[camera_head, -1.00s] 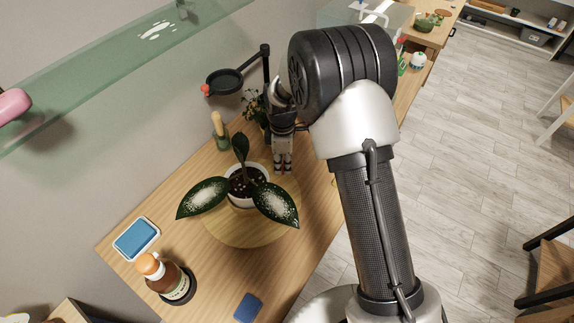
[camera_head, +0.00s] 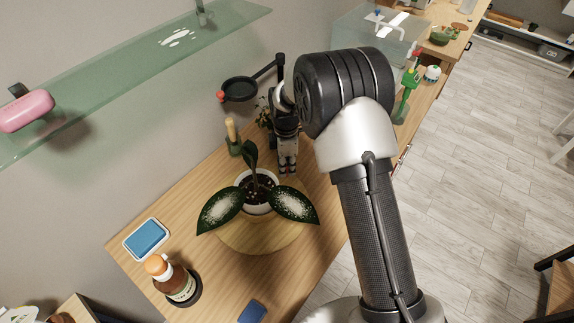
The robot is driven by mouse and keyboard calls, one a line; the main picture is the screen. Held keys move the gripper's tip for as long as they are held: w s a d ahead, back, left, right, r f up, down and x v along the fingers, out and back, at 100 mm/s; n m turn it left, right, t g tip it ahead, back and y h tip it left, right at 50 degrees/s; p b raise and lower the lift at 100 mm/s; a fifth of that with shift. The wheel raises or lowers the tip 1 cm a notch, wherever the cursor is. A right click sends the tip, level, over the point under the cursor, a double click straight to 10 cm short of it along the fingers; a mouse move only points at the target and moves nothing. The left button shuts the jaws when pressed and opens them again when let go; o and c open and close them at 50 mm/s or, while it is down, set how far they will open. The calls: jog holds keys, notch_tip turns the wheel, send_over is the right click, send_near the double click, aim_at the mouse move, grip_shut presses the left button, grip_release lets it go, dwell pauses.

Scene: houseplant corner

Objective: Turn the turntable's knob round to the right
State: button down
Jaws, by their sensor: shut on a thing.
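The turntable (camera_head: 258,243) is a round, pale wooden disc on the wooden table. A white pot (camera_head: 262,208) stands on it with a plant (camera_head: 219,209) of broad dark leaves, pale in the middle. My gripper (camera_head: 288,173) points down at the turntable's far right edge, behind and right of the pot. Its fingers are close together, shut on what sits there at the rim. The knob itself is hidden by the fingers, so I cannot make out its shape.
A glass shelf (camera_head: 130,75) overhangs the left.

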jog(key=shift+w, duration=0.15)
jog(key=c, duration=1.5)
grip_release()
jog(key=shift+o, duration=0.2)
notch_tip(320, 180, up, 12)
jog(key=shift+r, duration=0.1)
